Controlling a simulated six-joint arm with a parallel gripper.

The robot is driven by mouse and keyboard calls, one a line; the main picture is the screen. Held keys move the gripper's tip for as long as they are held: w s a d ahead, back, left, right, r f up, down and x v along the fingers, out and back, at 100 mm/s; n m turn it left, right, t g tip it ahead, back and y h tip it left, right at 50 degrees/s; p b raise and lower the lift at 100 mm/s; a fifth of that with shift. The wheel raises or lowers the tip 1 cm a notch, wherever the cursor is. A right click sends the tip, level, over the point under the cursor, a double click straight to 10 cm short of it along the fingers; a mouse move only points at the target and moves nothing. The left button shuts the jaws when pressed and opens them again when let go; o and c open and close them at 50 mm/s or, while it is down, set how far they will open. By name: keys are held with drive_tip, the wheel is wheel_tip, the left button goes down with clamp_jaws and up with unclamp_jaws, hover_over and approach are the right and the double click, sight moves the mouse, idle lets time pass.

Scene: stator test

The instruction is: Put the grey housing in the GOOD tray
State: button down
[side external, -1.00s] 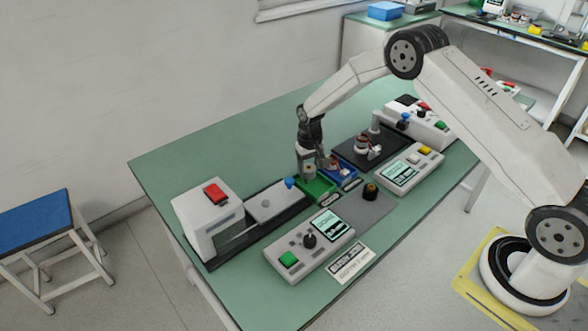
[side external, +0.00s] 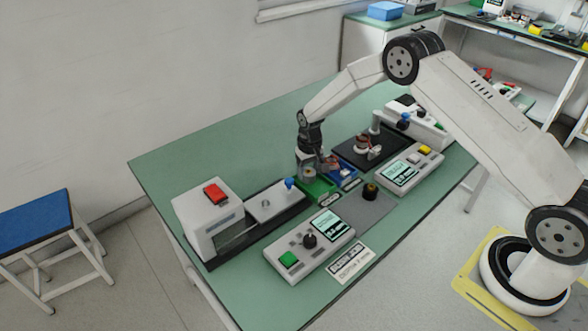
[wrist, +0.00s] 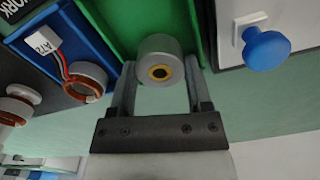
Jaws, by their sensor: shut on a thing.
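The grey housing (wrist: 158,62) is a short grey cylinder with a brass-coloured ring and dark hole in its end. My gripper (wrist: 160,70) is shut on it, one finger on each side. The green tray (wrist: 118,22) lies behind the housing in the wrist view. In the side view my gripper (side external: 309,171) holds the housing at the green tray (side external: 321,194), at its far-left part. I cannot tell whether the housing touches the tray floor.
A blue tray (wrist: 48,22) beside the green one holds a copper-wound part (wrist: 85,80) with a white tag. A machine with a blue knob (wrist: 266,49) stands close on the other side. A control box (side external: 310,243) stands in front.

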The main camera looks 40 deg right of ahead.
drive_tip(key=shift+f, duration=0.35)
idle(0.5)
unclamp_jaws()
drive_tip(key=shift+r, duration=0.15)
drive_tip(key=shift+r, duration=3.8)
drive_tip(key=shift+s+a+r, duration=0.1)
drive_tip(key=shift+s+r, duration=0.1)
drive_tip(key=shift+r, duration=0.05)
drive_tip(key=s+a+r+n+t, duration=0.1)
drive_tip(key=s+r, duration=0.4)
drive_tip(key=s, duration=0.8)
drive_tip(key=s+a+r+n+t, duration=0.1)
drive_tip(key=s+a+r, duration=0.2)
drive_tip(key=s, duration=1)
wheel_tip(320, 180, up, 2)
drive_tip(key=shift+a+n+t, duration=0.15)
drive_tip(key=shift+n+t, duration=0.15)
